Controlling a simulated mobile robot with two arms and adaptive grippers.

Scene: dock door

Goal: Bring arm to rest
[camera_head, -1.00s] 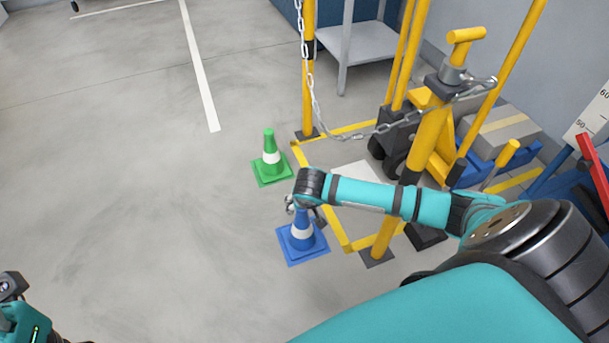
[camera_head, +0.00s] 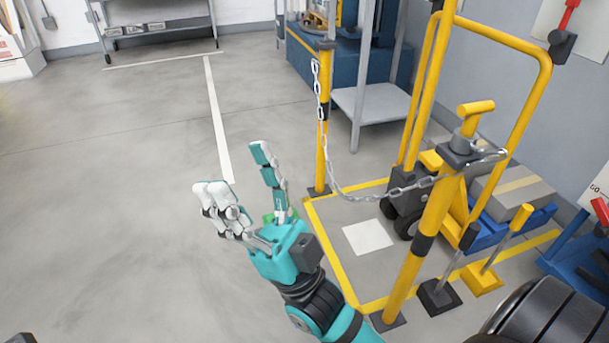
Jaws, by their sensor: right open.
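My right gripper (camera_head: 236,172) is raised in the middle of the view, its arm coming up from the bottom. Its fingers are spread apart with nothing between them, so it is open and empty. A green cone (camera_head: 268,218) is mostly hidden behind the gripper, with only bits of green showing at its palm. The blue cone does not show. My left gripper is not in view; only a dark sliver shows at the bottom left edge.
Yellow posts (camera_head: 424,225) with a grey chain (camera_head: 362,196) stand right of my gripper, around a yellow-lined floor area with a white sheet (camera_head: 367,236). Behind are a pallet truck with a box (camera_head: 512,188) and a grey table (camera_head: 370,102). The floor at left is clear.

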